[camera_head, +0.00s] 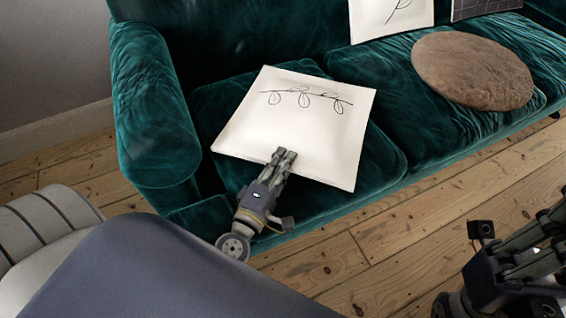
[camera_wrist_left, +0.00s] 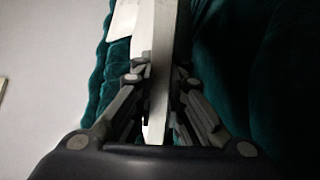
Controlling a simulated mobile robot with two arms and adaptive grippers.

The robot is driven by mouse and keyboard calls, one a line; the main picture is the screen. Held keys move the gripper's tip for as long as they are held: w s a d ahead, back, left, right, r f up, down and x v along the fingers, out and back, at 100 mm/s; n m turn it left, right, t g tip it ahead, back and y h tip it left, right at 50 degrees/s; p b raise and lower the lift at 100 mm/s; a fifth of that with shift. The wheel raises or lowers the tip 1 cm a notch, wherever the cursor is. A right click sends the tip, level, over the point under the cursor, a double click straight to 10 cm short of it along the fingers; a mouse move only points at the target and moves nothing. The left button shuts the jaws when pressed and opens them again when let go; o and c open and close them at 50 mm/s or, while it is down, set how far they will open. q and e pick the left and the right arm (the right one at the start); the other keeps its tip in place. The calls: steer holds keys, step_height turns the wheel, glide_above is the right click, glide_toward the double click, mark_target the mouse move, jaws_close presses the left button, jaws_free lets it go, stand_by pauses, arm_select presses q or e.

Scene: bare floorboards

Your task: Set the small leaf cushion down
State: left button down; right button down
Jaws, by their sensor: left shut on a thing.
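The small leaf cushion (camera_head: 295,125) is white and square, with a black line drawing of a leafy stem. In the head view it is over the left seat of the green sofa. My left gripper (camera_head: 284,158) is shut on the cushion's near edge. In the left wrist view the cushion (camera_wrist_left: 160,50) stands edge-on between the fingers of my left gripper (camera_wrist_left: 155,85). I cannot tell whether the cushion rests on the seat. My right gripper (camera_head: 545,235) is at the lower right of the head view, away from the sofa; its fingertips are cut off by the frame.
The green velvet sofa (camera_head: 150,100) has a rounded arm on the left. A round brown cushion (camera_head: 472,70) lies on its right seat. Another white leaf cushion (camera_head: 390,15) and a dark grid-patterned cushion (camera_head: 482,8) are at the back. The floorboards (camera_head: 400,235) in front are bare.

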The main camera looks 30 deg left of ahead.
stand_by(0.3)
arm_select(q)
steer(key=shift+f, duration=0.1)
steer(key=c, duration=1.6)
jaws_free()
steer(key=shift+c, duration=0.2)
